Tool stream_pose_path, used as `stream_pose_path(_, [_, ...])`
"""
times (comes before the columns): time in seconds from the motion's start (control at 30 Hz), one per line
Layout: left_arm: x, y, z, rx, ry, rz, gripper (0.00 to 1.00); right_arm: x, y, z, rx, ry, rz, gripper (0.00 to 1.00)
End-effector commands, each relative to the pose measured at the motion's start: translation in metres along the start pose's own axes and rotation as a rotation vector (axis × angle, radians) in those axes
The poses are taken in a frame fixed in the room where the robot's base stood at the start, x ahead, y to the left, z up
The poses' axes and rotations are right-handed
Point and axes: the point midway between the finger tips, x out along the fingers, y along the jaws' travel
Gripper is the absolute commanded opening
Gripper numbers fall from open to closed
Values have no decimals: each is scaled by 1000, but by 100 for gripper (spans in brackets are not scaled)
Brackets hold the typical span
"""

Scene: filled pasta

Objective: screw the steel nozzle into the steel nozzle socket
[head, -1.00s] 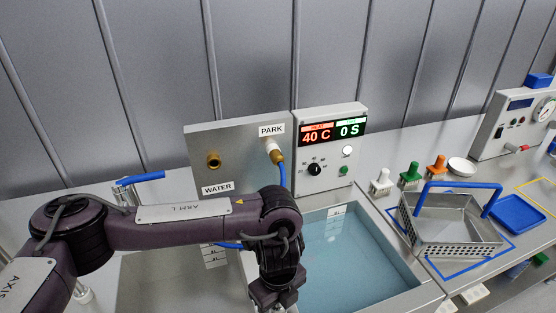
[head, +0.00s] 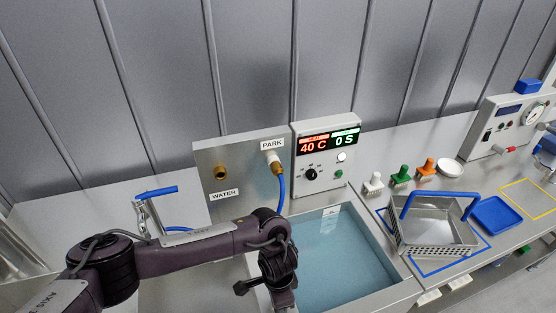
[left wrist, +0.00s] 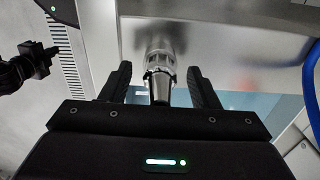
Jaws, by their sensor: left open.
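In the left wrist view, my left gripper (left wrist: 158,78) is open, with one dark finger on each side of a bright steel piece (left wrist: 160,62). The piece has a ringed collar and a tapered end, and gaps show between it and both fingers. I cannot tell whether it is the steel nozzle or its socket. In the head view my left arm reaches over the front edge of the sinks, and its fingers are hidden or out of frame. I cannot pick out the nozzle or the socket there. My right gripper is not in view.
The water basin (head: 340,262) is right of my left wrist. Behind stand the WATER and PARK panel (head: 236,157) with a blue hose (head: 282,190), and a control box (head: 327,152).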

Motion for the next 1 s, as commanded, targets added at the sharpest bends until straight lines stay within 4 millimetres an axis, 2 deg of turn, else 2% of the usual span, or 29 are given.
stream_pose_path(0.1, [-8,2,0,-120,-2,5,55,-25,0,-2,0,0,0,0])
stream_pose_path(0.23, [-8,2,1,-296,-4,5,55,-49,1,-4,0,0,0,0])
stream_pose_path(0.33, [1,2,0,-434,-1,4,55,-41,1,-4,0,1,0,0])
stream_pose_path(0.63, [1,1,0,-709,-2,3,55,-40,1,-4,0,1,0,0])
stream_pose_path(1.0, [0,1,-1,-729,0,2,55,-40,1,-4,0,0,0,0])
